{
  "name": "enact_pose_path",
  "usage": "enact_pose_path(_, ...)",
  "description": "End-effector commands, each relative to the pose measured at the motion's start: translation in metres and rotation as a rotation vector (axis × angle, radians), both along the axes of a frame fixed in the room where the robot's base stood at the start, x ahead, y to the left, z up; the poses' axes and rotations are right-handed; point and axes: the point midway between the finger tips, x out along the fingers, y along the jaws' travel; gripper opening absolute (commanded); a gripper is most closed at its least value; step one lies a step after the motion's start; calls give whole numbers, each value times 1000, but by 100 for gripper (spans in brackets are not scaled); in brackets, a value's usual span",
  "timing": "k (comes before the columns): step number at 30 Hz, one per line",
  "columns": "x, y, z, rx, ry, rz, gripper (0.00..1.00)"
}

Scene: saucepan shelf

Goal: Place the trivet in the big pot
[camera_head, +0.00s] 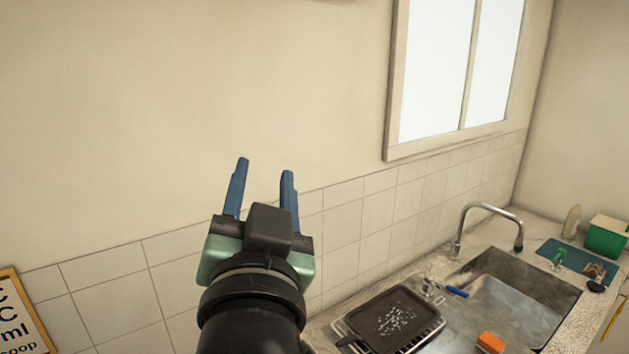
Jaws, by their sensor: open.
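My gripper (263,170) is raised in front of the wall, in the middle of the head view. Its two blue fingers are apart and point up, and nothing is between them. I see no trivet and no big pot that I can make out in this view. My arm hides part of the lower middle of the picture.
A dark tray (393,318) lies on a rack left of the metal sink (520,296) with its faucet (490,208). An orange block (491,342), a green box (606,236) and a teal mat (577,262) are nearby. A framed sign (22,318) is at lower left.

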Motion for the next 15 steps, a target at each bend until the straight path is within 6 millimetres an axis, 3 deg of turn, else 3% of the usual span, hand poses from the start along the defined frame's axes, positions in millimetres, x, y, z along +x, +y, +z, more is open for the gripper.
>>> enact_pose_path(1, -19, -16, 43, -61, -143, -45, 47)
enact_pose_path(3, -46, -30, 88, -145, -305, -108, 47)
enact_pose_path(6, -81, -43, 131, -234, -475, -189, 47)
enact_pose_path(10, -109, -51, 157, -297, -587, -253, 47)
enact_pose_path(15, -115, -52, 162, -312, -612, -269, 47)
